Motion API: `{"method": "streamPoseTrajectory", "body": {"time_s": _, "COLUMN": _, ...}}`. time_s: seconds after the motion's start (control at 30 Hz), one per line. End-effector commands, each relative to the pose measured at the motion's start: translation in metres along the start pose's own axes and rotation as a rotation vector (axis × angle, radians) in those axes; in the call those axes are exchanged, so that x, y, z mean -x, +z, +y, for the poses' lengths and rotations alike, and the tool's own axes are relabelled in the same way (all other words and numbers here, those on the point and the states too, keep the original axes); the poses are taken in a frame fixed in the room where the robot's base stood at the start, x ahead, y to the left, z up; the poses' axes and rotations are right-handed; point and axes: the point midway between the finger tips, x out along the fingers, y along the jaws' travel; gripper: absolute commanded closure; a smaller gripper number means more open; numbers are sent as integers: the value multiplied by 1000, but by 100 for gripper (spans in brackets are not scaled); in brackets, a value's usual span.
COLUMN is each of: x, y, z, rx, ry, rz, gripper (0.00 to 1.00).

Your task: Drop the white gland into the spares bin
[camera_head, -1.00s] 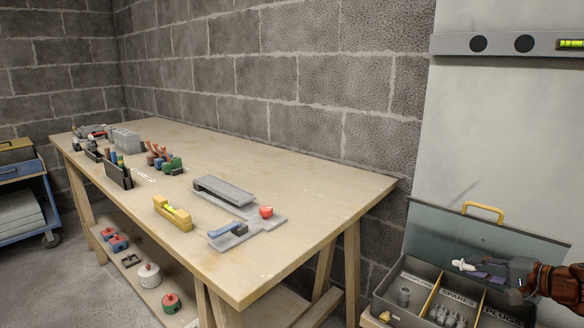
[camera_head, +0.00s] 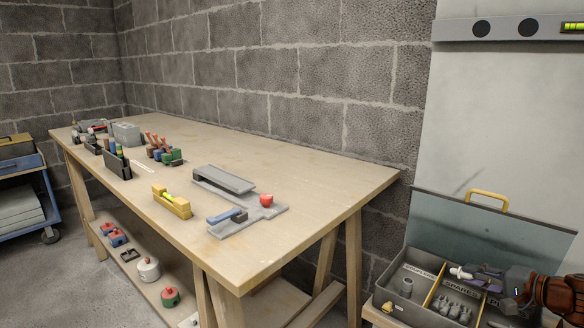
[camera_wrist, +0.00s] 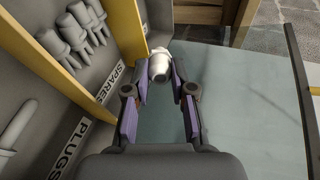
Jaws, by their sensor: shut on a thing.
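The white gland (camera_head: 460,272) is held at the tips of my gripper (camera_head: 472,275), above the back part of the open organiser box. In the wrist view, the gland (camera_wrist: 159,66) sits between the two purple-padded fingers of my gripper (camera_wrist: 160,78). The spares bin (camera_wrist: 118,76), labelled SPARES, is the middle compartment and holds several grey glands (camera_head: 450,308). In the head view my gripper and the gland partly cover its label. The gland appears above the box floor; its exact height over the bin is unclear.
Yellow dividers (camera_head: 434,286) separate the spares bin from its neighbours. The PLUGS compartment (camera_wrist: 70,150) is beside it. The raised lid (camera_head: 440,225) with a yellow handle (camera_head: 487,200) stands behind. A wooden workbench (camera_head: 300,190) with tools is at the left.

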Motion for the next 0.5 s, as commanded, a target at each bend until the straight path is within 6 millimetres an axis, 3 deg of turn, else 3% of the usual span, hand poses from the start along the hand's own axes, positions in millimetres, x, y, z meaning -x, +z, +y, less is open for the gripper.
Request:
{"method": "streamPoseTrajectory", "body": {"time_s": 0.3, "x": 0, "y": 0, "z": 0, "rx": 0, "ry": 0, "rz": 0, "gripper": 47}}
{"method": "streamPoseTrajectory", "body": {"time_s": 0.5, "x": 0, "y": 0, "z": 0, "rx": 0, "ry": 0, "rz": 0, "gripper": 47}}
